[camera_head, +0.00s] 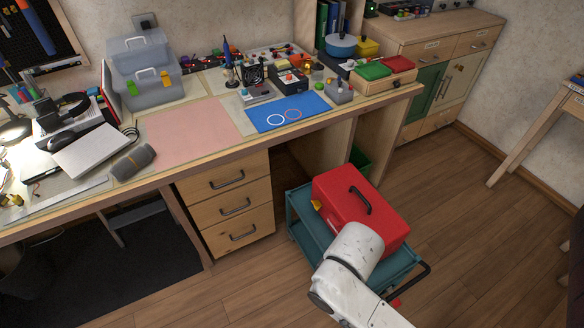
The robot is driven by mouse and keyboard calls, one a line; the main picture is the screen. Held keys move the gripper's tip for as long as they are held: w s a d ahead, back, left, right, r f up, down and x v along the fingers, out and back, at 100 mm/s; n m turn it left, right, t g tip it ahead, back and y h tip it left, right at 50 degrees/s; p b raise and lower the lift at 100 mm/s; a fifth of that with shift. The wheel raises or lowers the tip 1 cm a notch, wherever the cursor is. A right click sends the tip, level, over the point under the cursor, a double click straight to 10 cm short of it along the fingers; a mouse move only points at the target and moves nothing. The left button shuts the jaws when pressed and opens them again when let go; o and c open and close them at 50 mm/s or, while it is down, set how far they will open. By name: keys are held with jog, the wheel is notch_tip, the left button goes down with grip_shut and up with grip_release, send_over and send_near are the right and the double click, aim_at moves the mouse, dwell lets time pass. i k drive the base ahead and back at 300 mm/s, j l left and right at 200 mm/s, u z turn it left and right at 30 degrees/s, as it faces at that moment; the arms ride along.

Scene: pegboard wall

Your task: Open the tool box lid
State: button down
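A red tool box (335,192) with a dark handle on its lid sits on a teal cart (307,225) at the lower middle right. Its lid is down. A small yellow piece (316,204), perhaps a latch, shows at its left side. My white arm reaches in from the bottom and covers the front lower part of the box. My gripper is not visible; it is hidden behind my arm or out of the picture. Whether it touches the box cannot be seen.
The workbench (193,165) runs behind the cart, with a drawer unit (228,205) to the cart's left. A dark cart handle (412,283) sticks out at the right. A green bin (360,160) stands behind the box. Wooden floor (460,220) is clear to the right.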

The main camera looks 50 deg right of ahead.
aim_at(346, 193)
jog(key=k+l+z, duration=0.15)
jog(key=z, duration=0.7)
